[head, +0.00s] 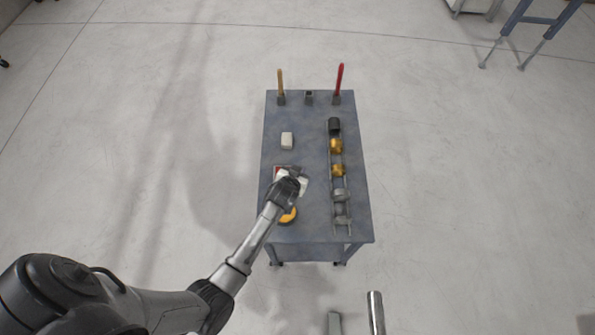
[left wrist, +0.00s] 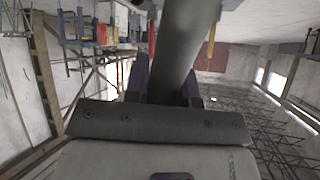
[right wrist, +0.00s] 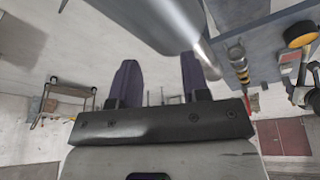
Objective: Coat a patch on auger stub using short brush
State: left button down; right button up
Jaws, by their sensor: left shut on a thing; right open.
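A row of parts lies in a rail on the right of the table: a dark cylinder (head: 335,125), gold collars (head: 337,170) and grey sections (head: 341,210). I cannot tell which is the auger stub. A stick with an orange handle (head: 280,80) and one with a red handle (head: 340,78) stand in holders at the far edge. My left gripper (head: 287,186) is over the table's left half, shut on a grey cylindrical thing (left wrist: 175,45); whether it is the short brush is unclear. My right gripper (right wrist: 157,75) is open and empty; I do not make it out in the head view.
An empty-looking holder (head: 308,97) stands between the two sticks. A white block (head: 287,140), a red-and-white item (head: 279,173) partly hidden by my left gripper, and a yellow round thing (head: 289,216) lie on the left of the table (head: 308,220). The strip before the rail is clear.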

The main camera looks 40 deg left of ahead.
jog(key=shift+d+f, duration=0.1)
jog(key=shift+d, duration=0.05)
pick_arm(q)
jog(key=shift+f+b, duration=0.45)
jog(key=shift+f, duration=0.2)
pick_arm(e)
jog(key=shift+f, duration=0.35)
jog(key=shift+r, duration=0.1)
dwell(0.8)
jog(key=shift+r, duration=0.1)
dwell(0.7)
pick_arm(q)
jog(key=shift+r+p, duration=0.1)
jog(key=shift+p, duration=0.25)
pick_arm(e)
jog(key=shift+r, duration=0.15)
